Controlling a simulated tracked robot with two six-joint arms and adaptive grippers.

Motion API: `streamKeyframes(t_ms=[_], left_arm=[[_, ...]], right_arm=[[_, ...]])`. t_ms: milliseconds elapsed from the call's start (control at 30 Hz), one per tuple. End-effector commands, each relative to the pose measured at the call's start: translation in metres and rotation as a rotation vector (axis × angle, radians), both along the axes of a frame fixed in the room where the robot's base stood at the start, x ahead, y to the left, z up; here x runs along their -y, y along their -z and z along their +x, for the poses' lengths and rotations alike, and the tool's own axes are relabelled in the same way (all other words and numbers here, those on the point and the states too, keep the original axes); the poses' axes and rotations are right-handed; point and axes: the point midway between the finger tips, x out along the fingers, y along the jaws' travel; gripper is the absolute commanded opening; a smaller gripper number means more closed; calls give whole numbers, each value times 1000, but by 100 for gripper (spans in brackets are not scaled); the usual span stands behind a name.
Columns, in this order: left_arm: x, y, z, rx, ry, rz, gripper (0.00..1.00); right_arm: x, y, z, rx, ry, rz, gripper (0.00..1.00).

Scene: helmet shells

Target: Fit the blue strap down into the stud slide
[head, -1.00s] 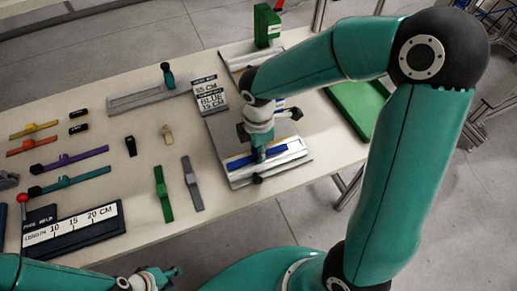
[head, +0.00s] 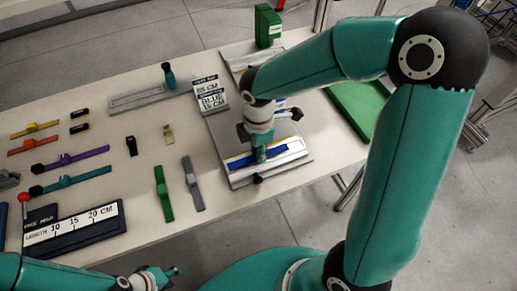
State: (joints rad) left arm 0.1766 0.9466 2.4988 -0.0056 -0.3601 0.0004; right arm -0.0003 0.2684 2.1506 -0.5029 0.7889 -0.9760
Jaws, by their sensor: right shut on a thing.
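The blue strap (head: 241,162) lies along the pale slide (head: 278,161) on a grey base plate (head: 238,183) at the right part of the table. My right gripper (head: 260,158) points down over the strap's middle and is shut on it. The gripper hides part of the strap, and I cannot tell whether the strap is fully seated in the slide. My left gripper (head: 168,272) is at the bottom edge, off the table's front, away from the strap; its fingers are too small to read.
Several coloured straps, including a purple one (head: 75,159) and a green one (head: 162,193), lie to the left. A length gauge (head: 75,230) is at the front left. A sign (head: 209,97) reading blue, 15 cm stands behind the plate. A green tray (head: 358,118) is at the right.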

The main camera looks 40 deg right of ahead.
Motion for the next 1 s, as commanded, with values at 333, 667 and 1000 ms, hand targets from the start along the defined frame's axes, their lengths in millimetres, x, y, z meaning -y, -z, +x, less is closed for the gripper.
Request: streamKeyframes(t_ms=[333, 667, 1000], left_arm=[[0, 3, 0, 0, 0, 0, 40], [0, 4, 0, 0, 0, 0, 40], [0, -1, 0, 0, 0, 0, 40]], right_arm=[[0, 3, 0, 0, 0, 0, 0], [0, 6, 0, 0, 0, 0, 0], [0, 0, 0, 0, 0, 0, 0]])
